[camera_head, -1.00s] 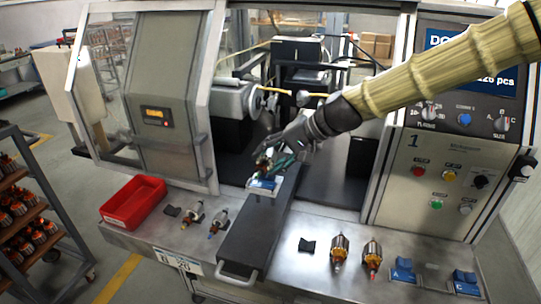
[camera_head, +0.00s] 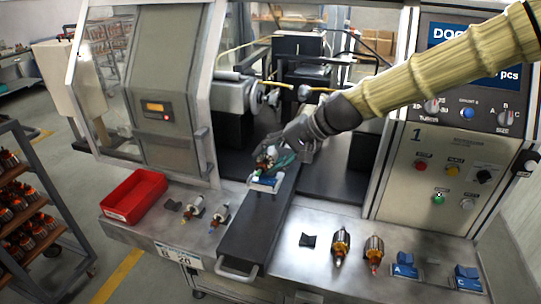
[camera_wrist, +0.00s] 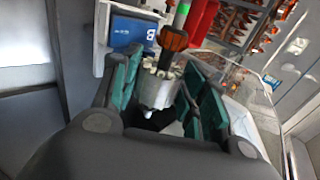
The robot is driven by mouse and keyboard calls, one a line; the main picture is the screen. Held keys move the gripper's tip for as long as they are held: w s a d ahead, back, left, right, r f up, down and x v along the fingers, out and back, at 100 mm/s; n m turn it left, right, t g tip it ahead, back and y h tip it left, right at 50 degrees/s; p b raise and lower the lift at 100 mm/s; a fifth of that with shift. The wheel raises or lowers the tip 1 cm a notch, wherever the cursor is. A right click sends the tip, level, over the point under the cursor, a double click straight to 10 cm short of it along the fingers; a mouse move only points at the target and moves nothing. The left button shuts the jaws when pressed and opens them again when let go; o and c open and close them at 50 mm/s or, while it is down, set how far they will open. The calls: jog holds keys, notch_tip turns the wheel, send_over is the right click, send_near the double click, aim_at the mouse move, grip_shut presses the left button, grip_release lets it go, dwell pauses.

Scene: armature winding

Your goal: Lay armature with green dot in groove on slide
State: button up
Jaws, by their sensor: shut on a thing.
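My gripper (camera_head: 268,162) is shut on the armature with the green dot, just above the blue-and-white block (camera_head: 266,183) on the slide (camera_head: 252,222). In the wrist view the armature (camera_wrist: 165,80) lies between the teal finger pads of my gripper (camera_wrist: 160,95). It has a pale metal body, an orange-brown part and a shaft with a green tip. The blue block marked B (camera_wrist: 132,32) shows beside the shaft in the wrist view. The groove is mostly hidden by the fingers, and I cannot tell whether the armature touches it.
Two armatures (camera_head: 194,208) (camera_head: 218,216) lie left of the slide near a red bin (camera_head: 135,195). Two copper-wound armatures (camera_head: 341,246) (camera_head: 374,252) lie to the right, near blue blocks A (camera_head: 404,266) and C (camera_head: 467,278). The winding machine (camera_head: 235,100) stands behind.

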jog(key=shift+s+d+f, duration=0.15)
jog(key=shift+s+f, duration=0.05)
jog(key=shift+f, duration=0.85)
jog(key=o, duration=1.3)
jog(key=shift+w+d+r, duration=0.1)
jog(key=shift+w+r, duration=0.05)
jog(key=shift+w, duration=0.15)
jog(key=shift+s+d+r, duration=0.1)
jog(key=shift+r, duration=0.3)
jog(key=shift+d+r, duration=0.25)
jog(key=v, duration=0.6)
jog(key=shift+d, duration=0.4)
jog(key=shift+s, duration=0.15)
